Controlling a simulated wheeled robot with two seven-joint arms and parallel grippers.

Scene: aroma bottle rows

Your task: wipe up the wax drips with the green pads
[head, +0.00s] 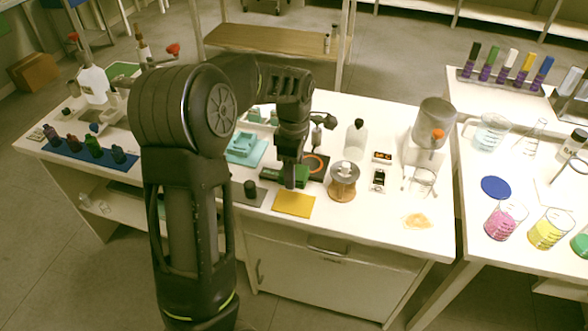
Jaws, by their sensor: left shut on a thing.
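My left gripper (291,180) reaches down over the middle of the white table, just behind a flat yellow square (294,205). It is shut on a dark green thing (303,177), which looks like a green pad; the fingers and arm hide part of it. A pale orange patch that looks like a wax drip (417,221) lies on the table near its right front corner, well apart from the gripper. My right gripper is not in view.
A round wooden-based jar (343,181) stands right of the gripper. A white bottle (355,139) and a grey canister (433,122) stand behind. A teal tray (246,149) is left. Dark bottles stand on a blue mat (71,155). Free room lies around the orange patch.

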